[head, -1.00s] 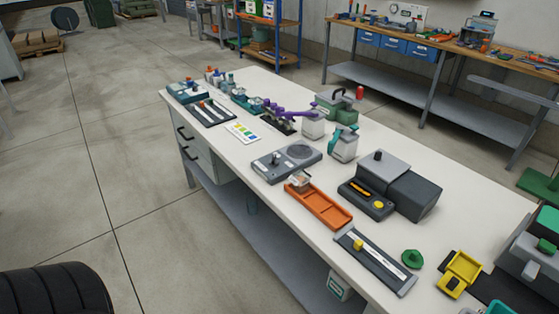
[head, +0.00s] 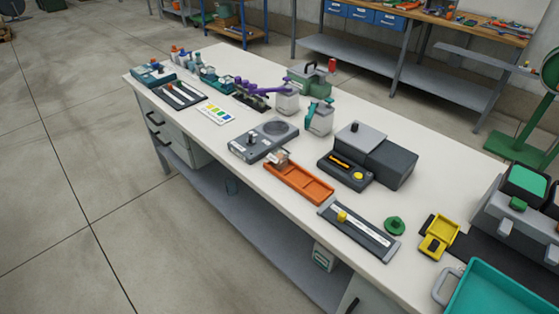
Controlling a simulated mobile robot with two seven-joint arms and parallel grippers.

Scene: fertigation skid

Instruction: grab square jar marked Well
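Several square containers are in view, but no word "Well" can be read on any. A small clear, squarish jar (head: 279,158) sits at the far end of the orange tray (head: 305,186), near the grey stirrer-like plate (head: 263,140). A whitish square bottle (head: 288,103) stands behind, by the purple-handled device (head: 262,92). Another whitish square bottle (head: 319,121) with a teal top stands to its right. A white container with a green label (head: 323,257) is on the lower shelf, partly hidden by the tabletop. Neither of my grippers is in view.
A dark grey box device (head: 378,160) stands right of the orange tray. A slide rail with a yellow knob (head: 360,232), a green knob (head: 395,225), a yellow box (head: 439,237) and a teal tray (head: 495,290) lie nearer. Open floor lies left of the bench (head: 245,190).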

